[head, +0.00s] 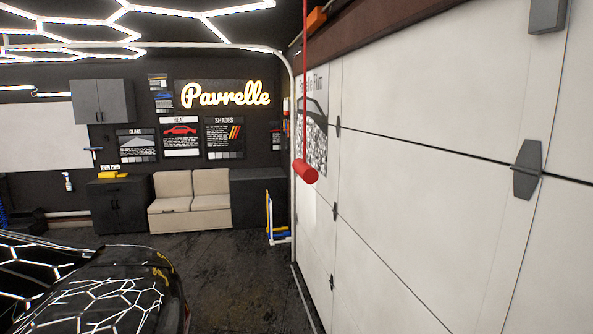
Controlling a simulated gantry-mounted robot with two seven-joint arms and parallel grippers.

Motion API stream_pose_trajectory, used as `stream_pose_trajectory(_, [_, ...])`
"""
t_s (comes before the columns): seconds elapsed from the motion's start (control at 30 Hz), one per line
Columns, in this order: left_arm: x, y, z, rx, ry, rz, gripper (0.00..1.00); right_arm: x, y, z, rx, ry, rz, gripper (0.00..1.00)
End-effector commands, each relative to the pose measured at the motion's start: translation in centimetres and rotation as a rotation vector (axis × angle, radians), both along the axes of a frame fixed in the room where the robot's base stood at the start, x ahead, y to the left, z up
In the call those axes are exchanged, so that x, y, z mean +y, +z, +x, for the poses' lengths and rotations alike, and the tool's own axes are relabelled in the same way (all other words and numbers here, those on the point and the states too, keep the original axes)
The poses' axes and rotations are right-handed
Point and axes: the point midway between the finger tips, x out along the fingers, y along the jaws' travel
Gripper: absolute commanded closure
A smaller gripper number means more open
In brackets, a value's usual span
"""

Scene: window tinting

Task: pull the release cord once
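The red release cord (305,90) hangs straight down from above, in front of the white garage door (420,150). A red cylindrical handle (306,172) is at its lower end, slightly tilted. An orange block (317,19) shows near the top by the door's upper edge. Neither of my grippers is in the head view, and nothing touches the cord or handle in this view. The cord's upper end is out of the picture.
A dark shiny car (90,285) stands at the lower left. A beige sofa (190,200) and dark cabinets (120,205) line the back wall. A blue and yellow rack (275,222) stands near the door track (294,130). The dark floor (235,280) between car and door is clear.

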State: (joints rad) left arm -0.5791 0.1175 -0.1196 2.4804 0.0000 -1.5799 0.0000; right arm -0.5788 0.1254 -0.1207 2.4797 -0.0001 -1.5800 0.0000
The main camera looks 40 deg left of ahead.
Motion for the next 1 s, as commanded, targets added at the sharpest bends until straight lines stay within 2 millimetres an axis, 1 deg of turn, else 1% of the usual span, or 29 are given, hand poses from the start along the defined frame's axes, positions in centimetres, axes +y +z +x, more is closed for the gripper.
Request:
stream_pose_trajectory(0.2, [-0.16, -0.04, -0.07, 0.002, 0.001, -0.004, 0.57, -0.1, -0.05, -0.07, 0.002, -0.001, -0.002, 0.4])
stream_pose_trajectory(0.27, [-0.16, -0.06, -0.08, 0.003, 0.001, -0.004, 0.65, -0.1, -0.05, -0.09, 0.003, -0.002, -0.002, 0.4])
stream_pose_trajectory(0.4, [-0.16, -0.06, -0.08, 0.003, 0.001, -0.004, 0.87, -0.08, -0.05, -0.1, 0.003, -0.001, -0.001, 0.4])
stream_pose_trajectory(0.5, [-0.13, -0.07, -0.09, 0.002, 0.0, -0.003, 1.0, -0.04, -0.04, -0.09, 0.002, -0.003, 0.001, 0.4])
stream_pose_trajectory(1.0, [0.18, -0.1, -0.1, 0.003, -0.007, 0.009, 1.0, 0.18, -0.01, -0.06, 0.002, -0.006, 0.009, 0.4])
